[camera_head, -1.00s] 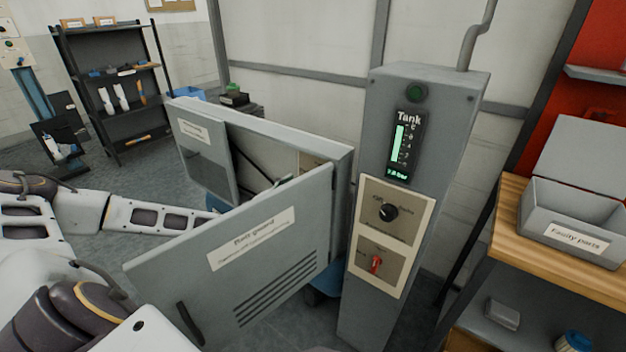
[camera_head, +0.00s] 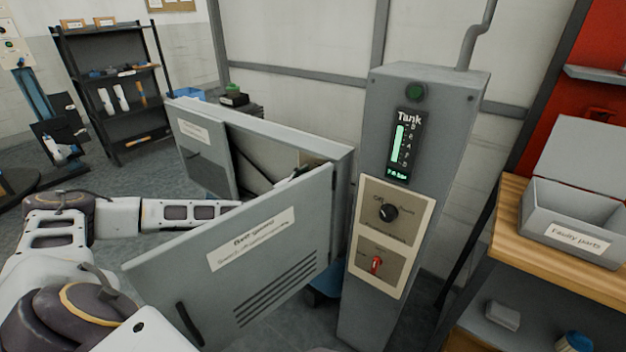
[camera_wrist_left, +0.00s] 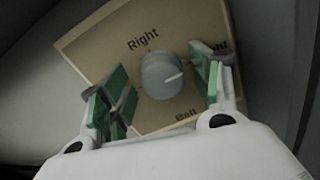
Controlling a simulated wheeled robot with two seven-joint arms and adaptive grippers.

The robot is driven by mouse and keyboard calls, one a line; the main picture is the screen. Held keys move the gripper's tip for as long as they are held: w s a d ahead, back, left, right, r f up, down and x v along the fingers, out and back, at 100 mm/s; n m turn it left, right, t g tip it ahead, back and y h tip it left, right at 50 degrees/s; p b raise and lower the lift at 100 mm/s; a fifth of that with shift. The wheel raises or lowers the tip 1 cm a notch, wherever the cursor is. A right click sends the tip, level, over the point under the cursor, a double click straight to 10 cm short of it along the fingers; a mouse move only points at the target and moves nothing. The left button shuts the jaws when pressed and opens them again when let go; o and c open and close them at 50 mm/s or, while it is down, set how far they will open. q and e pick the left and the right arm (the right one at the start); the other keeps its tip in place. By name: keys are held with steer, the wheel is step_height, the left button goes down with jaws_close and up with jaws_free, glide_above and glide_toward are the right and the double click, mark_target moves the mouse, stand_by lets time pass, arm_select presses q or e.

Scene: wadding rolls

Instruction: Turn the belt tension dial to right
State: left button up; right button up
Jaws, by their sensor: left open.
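The belt tension dial (camera_wrist_left: 162,75) is a round grey knob on a tan plate (camera_wrist_left: 95,45) in the left wrist view. Its pale pointer line points to the picture's right and slightly up. "Right" is printed above it; a label at upper right is partly covered by a finger. My left gripper (camera_wrist_left: 163,88) is open, its green-padded fingers on either side of the knob, with gaps visible. In the head view my left arm reaches behind the open door of the grey cabinet (camera_head: 270,125); the dial is hidden there. My right gripper is not in view.
The open cabinet door (camera_head: 225,270) stands in front of my left forearm. A grey Tank column (camera_head: 420,130) with its own dial and red switch stands right of the cabinet. A wooden bench (camera_head: 510,235) with a grey bin is at far right.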

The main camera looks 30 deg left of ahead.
arm_select(q)
steer(key=shift+w, duration=0.2)
steer(key=c, duration=1)
steer(key=shift+c, duration=0.2)
